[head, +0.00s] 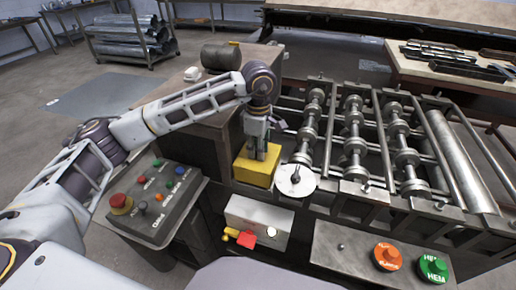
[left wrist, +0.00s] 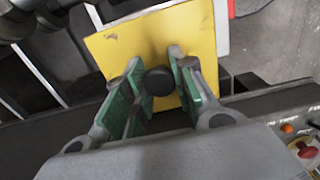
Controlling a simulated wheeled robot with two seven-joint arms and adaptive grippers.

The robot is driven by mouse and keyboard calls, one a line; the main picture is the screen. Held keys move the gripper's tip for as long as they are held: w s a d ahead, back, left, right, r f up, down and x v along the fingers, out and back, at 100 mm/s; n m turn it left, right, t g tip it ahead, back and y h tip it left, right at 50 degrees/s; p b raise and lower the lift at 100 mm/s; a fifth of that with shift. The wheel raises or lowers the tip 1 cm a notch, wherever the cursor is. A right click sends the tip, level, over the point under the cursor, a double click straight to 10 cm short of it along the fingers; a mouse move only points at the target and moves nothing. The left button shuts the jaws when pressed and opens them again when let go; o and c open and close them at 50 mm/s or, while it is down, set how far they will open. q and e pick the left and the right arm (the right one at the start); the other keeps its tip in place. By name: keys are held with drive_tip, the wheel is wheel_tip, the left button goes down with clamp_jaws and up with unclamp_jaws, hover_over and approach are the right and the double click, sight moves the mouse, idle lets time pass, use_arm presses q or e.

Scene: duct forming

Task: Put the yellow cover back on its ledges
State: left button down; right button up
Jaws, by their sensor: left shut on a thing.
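The yellow cover (head: 254,170) is a box-like piece at the left end of the roller machine, just left of a round metal disc. My left gripper (head: 262,152) is above it, pointing down, with its fingers at the cover's top. In the left wrist view the cover (left wrist: 190,40) is a yellow plate with a black round knob (left wrist: 159,81). The green-padded fingers of my left gripper (left wrist: 160,88) are closed around the knob. The ledges are hidden, and I cannot tell whether the cover rests on them. My right gripper is not in view.
The roller machine (head: 355,145) with several metal rollers fills the right side. A control box (head: 155,200) with several buttons stands at the left. A panel (head: 345,262) with orange and green buttons is at the front. A grey box with a red and yellow switch (head: 245,238) sits below the cover.

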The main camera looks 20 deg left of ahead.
use_arm(q)
drive_tip(key=c, duration=1.1)
unclamp_jaws()
drive_tip(key=shift+o, duration=0.2)
drive_tip(key=o, duration=0.3)
drive_tip(key=shift+o, duration=0.2)
drive_tip(key=shift+r, duration=0.1)
